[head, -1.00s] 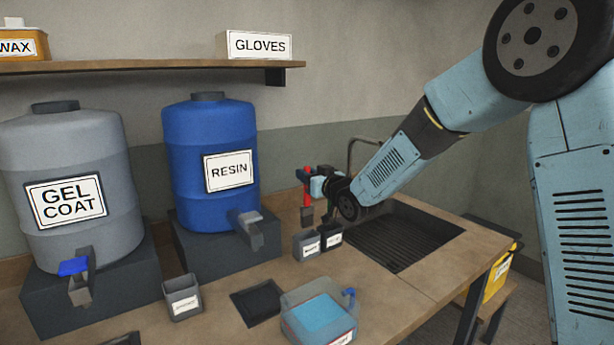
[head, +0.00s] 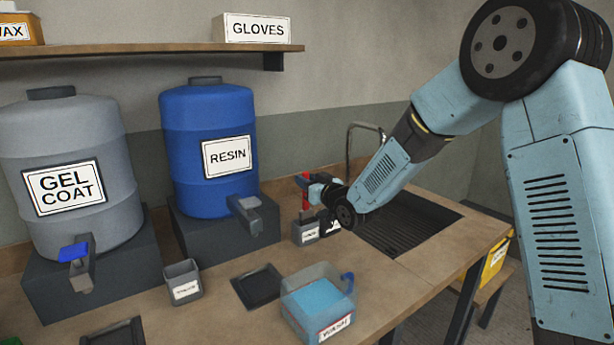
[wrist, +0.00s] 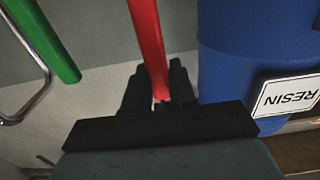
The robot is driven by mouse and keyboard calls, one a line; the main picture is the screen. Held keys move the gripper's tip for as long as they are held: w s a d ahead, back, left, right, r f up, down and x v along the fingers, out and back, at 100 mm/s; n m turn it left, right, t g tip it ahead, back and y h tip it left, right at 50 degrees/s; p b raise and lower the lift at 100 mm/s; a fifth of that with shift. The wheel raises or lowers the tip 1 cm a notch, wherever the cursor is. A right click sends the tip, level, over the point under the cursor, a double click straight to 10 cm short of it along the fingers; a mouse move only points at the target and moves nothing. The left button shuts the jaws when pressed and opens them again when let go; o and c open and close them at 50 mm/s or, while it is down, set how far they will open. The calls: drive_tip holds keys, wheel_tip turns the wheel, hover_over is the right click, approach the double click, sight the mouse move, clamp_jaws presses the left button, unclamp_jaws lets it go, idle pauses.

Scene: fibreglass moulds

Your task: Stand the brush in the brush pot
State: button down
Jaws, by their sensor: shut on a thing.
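A brush with a red handle (head: 305,192) is upright in my gripper (head: 312,186), which is shut on it. The red handle (wrist: 148,45) also shows between my gripper's dark fingers (wrist: 160,95) in the wrist view. Two small labelled pots stand side by side below: a grey pot (head: 305,233) on the left and a darker pot (head: 329,226) on the right. Their labels are too small to read. The brush's lower end is at the rim of the grey pot; I cannot tell if it is inside or behind.
A green handle (wrist: 45,38) shows at upper left in the wrist view. The blue resin drum (head: 209,150) stands left of the pots, the sink (head: 400,228) right. A wash tub (head: 319,300), a black tray (head: 258,286) and a grey cup (head: 183,282) are in front.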

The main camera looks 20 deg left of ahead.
drive_tip(key=shift+f, duration=1.6)
drive_tip(key=c, duration=0.8)
unclamp_jaws()
drive_tip(key=shift+c, duration=0.2)
drive_tip(key=v, duration=1.3)
drive_tip(key=shift+s+d, duration=0.2)
drive_tip(key=shift+d, duration=0.1)
drive_tip(key=shift+f, duration=0.1)
